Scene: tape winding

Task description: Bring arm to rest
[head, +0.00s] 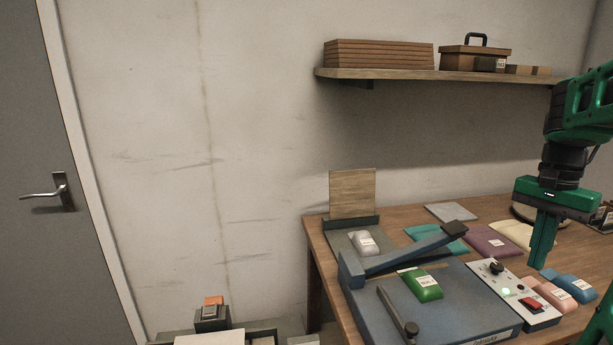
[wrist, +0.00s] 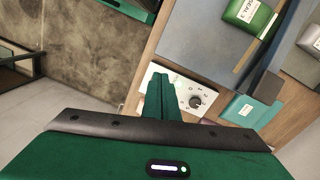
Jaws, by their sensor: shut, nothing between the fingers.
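My gripper (head: 540,264) is at the right of the head view, hanging from my green and black arm with its fingers pointing down. It is above the right part of the wooden table, apart from the things there. Its fingers are together and hold nothing. In the wrist view the closed green fingers (wrist: 159,82) show in front of a white control box (wrist: 168,84) with a dark dial. The same control box (head: 514,299) in the head view has a lit green light and a red switch.
A blue machine (head: 450,310) with a raised bar carries a green packet (head: 422,285). Several coloured packets lie around it, including blue ones (head: 568,286) near the gripper. A wall shelf (head: 400,74) holds boxes. The wall left of the table is clear.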

